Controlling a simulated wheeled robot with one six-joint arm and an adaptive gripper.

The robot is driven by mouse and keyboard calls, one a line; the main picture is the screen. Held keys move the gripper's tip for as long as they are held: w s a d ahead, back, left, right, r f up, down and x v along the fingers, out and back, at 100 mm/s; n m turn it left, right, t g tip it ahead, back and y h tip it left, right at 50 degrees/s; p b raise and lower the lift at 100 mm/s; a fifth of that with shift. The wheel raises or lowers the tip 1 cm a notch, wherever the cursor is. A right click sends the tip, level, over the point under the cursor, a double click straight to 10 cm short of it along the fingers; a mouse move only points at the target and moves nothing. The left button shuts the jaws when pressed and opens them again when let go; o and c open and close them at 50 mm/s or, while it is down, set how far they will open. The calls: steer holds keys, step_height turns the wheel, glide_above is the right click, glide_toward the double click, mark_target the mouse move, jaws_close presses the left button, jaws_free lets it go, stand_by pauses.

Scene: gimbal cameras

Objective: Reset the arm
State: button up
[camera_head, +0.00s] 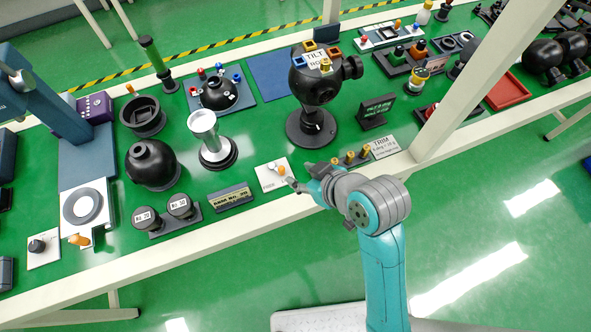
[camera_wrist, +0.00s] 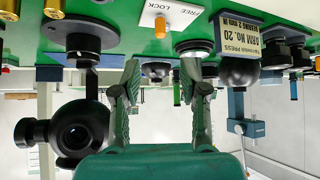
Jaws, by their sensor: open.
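My teal and grey arm (camera_head: 383,250) reaches in over the front edge of the green table (camera_head: 245,172). My gripper (camera_head: 297,185) is at the front edge, close beside a small white plate (camera_head: 271,175) with an orange-tipped lever. In the wrist view my gripper (camera_wrist: 160,70) has its two fingers apart with nothing between them. The plate (camera_wrist: 171,17), lettered FREE and LOCK, appears there beyond the fingertips, with its orange tip (camera_wrist: 160,27) showing. I cannot tell whether a fingertip touches the lever.
A black gimbal ball (camera_head: 318,78) on a round stand is behind my gripper. A label block (camera_head: 231,197) is to its left, brass knobs (camera_head: 350,157) to its right. A white post (camera_head: 470,85) crosses the view at right.

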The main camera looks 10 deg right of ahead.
steer(key=shift+s+d+r, duration=0.15)
steer(key=shift+r, duration=0.1)
stand_by(0.4)
steer(key=s+d+f+m+t+h, duration=0.3)
steer(key=s+d+f+m+t, duration=0.15)
steer(key=s+d+f, duration=0.45)
steer(key=s+d+r+m+t+h, duration=0.1)
steer(key=s+d+r, duration=0.1)
steer(key=s, duration=0.6)
steer(key=s+d+r+m+t+h, duration=0.1)
steer(key=s+r, duration=0.3)
steer(key=s, duration=0.5)
steer(key=shift+s+d+r+m+t, duration=0.25)
steer(key=shift+d+r+m+t, duration=0.15)
steer(key=shift+d+t, duration=0.15)
stand_by(0.7)
